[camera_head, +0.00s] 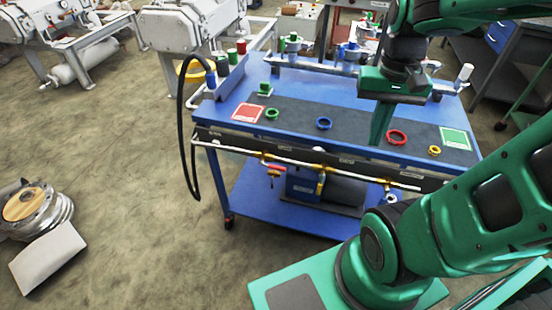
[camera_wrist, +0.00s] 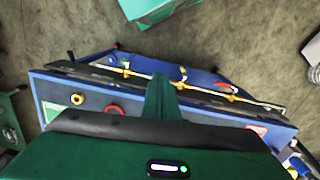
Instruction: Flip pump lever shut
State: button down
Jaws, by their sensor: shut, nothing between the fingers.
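My gripper (camera_head: 379,138) is shut and points down over the dark mat on the blue cart, toward its right part. Its green fingers (camera_wrist: 160,90) also show in the wrist view, empty. A pipe with yellow fittings runs along the cart's front edge, below the top. A red-handled valve (camera_head: 275,171) is on its left part, left of and below my gripper; it shows in the wrist view (camera_wrist: 225,88). A yellow handle (camera_head: 320,186) hangs at the middle fitting. I cannot tell which handle is the pump lever. A blue and black pump (camera_head: 325,189) sits on the lower shelf.
The cart top holds a green ring (camera_head: 271,114), a blue ring (camera_head: 323,124), a red ring (camera_head: 397,137) and a yellow ring (camera_head: 435,150). A black hose (camera_head: 182,120) loops down at the left.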

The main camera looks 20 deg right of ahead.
jog(key=w+a+f, duration=0.2)
jog(key=w+a, duration=0.3)
jog(key=w, duration=0.7)
jog(key=m+g+y, duration=0.1)
send_over(276, 167)
jog(key=w+d, duration=0.3)
notch_tip(276, 167, down, 5)
jog(key=shift+a, duration=0.2)
jog(key=shift+s, duration=0.1)
jog(key=f, duration=0.4)
jog(key=s+a+f, duration=0.1)
jog(key=f, duration=0.4)
jog(key=s+f, duration=0.1)
jog(key=f, duration=0.3)
jog(key=shift+a+f, duration=0.3)
jog(key=shift+a, duration=0.05)
jog(key=shift+s+a, duration=0.1)
jog(key=shift+a, duration=0.05)
